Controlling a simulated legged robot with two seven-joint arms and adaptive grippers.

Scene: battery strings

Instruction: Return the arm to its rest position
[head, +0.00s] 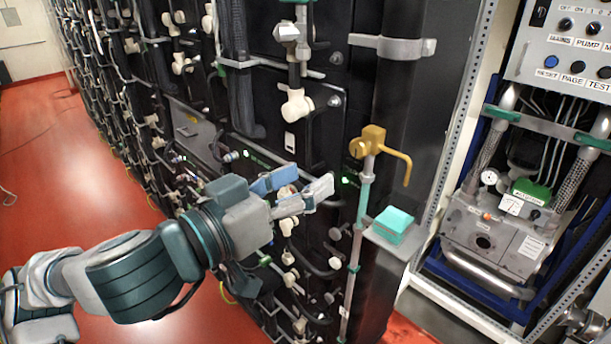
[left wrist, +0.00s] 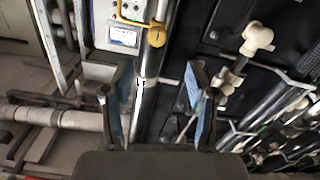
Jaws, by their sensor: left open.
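My left arm (head: 140,275) comes in from the left in the head view and reaches toward the dark battery rack. My left gripper (head: 300,190) is open, with its two fingers apart and nothing seen between them. It is in front of the rack, left of a yellow valve handle (head: 374,142) on a thin vertical pipe. In the left wrist view the fingers (left wrist: 160,100) stand apart with blue inner pads, and a vertical pipe shows behind the gap. A yellow round part (left wrist: 156,37) is above them there. My right gripper is not seen.
The battery rack (head: 335,110) with white fittings and pipes fills the middle. A teal block (head: 393,222) rests on a small grey ledge. At right stands an open cabinet with a labelled switch panel (head: 575,50) and a gauge (head: 489,177). Red floor (head: 70,170) is clear at left.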

